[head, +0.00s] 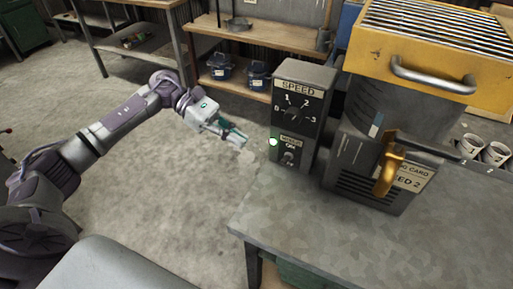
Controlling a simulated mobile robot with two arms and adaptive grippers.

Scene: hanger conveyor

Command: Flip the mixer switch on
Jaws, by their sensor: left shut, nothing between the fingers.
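The grey control box (303,105) stands at the table's left end. It has a speed dial (293,112) marked 0 to 3 and, below it, a small mixer switch (288,158) under an ON label. Whether the lever is up or down is too small to tell. A bright green light (273,142) shows at the box's left edge. My left gripper (240,141) is shut and empty, just left of the box and apart from it, pointing right. My right gripper is not in view.
The mixer (405,95) with a yellow top, a gold tap-like part (388,170) and a card (410,177) reading speed 2 stands right of the box. Numbered cups (483,150) stand at far right. The front of the table (330,240) is clear. Shelves stand behind.

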